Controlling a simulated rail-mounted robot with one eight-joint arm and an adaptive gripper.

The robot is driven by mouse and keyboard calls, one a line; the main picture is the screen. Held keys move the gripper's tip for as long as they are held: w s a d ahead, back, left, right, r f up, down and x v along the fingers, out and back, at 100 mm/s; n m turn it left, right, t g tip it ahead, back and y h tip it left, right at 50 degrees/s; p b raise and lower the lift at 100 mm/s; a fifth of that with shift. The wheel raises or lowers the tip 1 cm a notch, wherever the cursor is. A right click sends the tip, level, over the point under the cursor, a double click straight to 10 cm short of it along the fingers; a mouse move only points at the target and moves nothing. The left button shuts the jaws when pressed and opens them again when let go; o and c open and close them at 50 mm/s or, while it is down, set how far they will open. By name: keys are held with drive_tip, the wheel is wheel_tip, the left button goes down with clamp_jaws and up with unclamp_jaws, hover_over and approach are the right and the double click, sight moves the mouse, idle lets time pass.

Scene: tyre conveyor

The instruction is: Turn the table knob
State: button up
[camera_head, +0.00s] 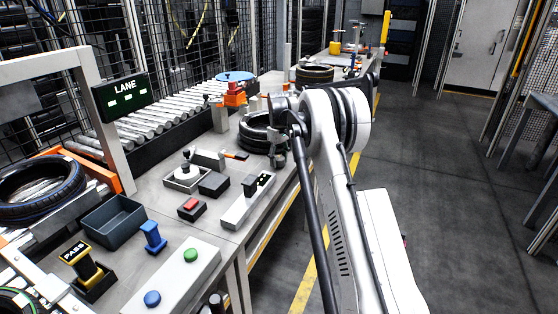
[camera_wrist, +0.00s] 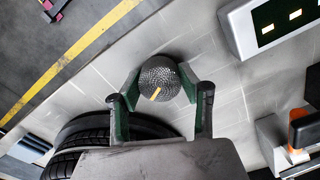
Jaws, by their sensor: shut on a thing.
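The table knob (camera_wrist: 160,72) is a round, dark grey, knurled knob with a yellow-orange mark on its top. It stands on the grey metal table top in the middle of the wrist view. My gripper (camera_wrist: 160,88) is shut on the knob, with one green-padded finger on each side of it. In the head view my gripper (camera_head: 279,154) is low over the table near its right edge, beside a stack of black tyres (camera_head: 256,138). I cannot make out the knob in the head view, where the gripper and arm cover that spot.
Tyres (camera_wrist: 92,133) lie close to my gripper. A pale panel (camera_wrist: 236,28) with lit marks stands at the upper right of the wrist view. In the head view, a red-button box (camera_head: 191,208) and a grey bin (camera_head: 112,220) stand nearer. The floor at right is open.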

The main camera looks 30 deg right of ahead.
sight(279, 158)
drive_tip(key=shift+n, duration=0.3)
drive_tip(key=o, duration=1.1)
drive_tip(key=shift+o, duration=0.2)
drive_tip(key=shift+r, duration=0.15)
wheel_tip(279, 158, up, 12)
